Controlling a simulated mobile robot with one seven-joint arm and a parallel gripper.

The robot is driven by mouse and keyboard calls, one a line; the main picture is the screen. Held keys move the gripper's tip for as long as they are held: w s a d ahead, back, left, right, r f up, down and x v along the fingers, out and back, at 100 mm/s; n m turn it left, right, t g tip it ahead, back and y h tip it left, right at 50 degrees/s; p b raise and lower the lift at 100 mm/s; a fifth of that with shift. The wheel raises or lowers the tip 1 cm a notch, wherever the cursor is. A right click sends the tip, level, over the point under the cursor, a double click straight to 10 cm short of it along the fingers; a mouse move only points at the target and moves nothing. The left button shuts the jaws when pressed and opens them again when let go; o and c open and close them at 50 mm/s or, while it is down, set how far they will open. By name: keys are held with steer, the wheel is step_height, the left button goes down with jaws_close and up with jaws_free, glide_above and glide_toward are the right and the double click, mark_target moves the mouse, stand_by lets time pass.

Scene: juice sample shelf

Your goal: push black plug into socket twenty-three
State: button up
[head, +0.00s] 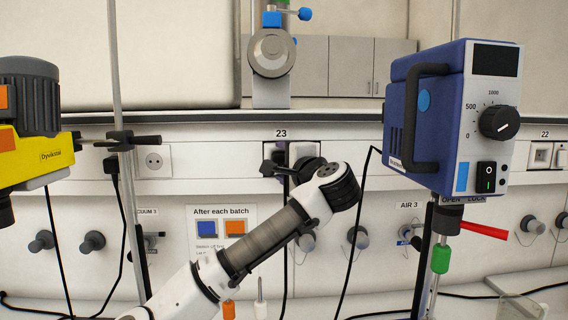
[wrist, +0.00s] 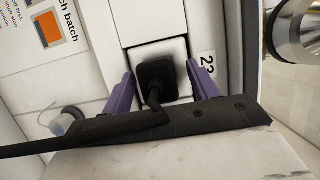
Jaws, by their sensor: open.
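The black plug (wrist: 157,80) is at the white plate of socket twenty-three (wrist: 178,50), in the middle of the wrist view. Its black cable bends away from its lower side. How deep it sits cannot be told. My gripper (wrist: 160,72) is open, with one purple finger on each side of the plug and visible gaps between. In the head view my gripper (head: 281,163) is at the wall below the label 23 (head: 281,133) and hides most of the socket; the plug cannot be made out there.
A blue stirrer unit (head: 430,115) stands right of my arm, and a yellow device (head: 30,155) is at left. A metal stand rod (head: 122,200) rises left of the socket. Black cables hang along the wall. Gas taps (head: 358,237) line the lower panel.

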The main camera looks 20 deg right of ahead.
steer(key=shift+s+d+f, duration=0.1)
steer(key=shift+s, duration=0.2)
steer(key=s+b, duration=0.5)
steer(key=s, duration=0.8)
steer(key=shift+d, duration=0.4)
steer(key=shift+s, duration=0.1)
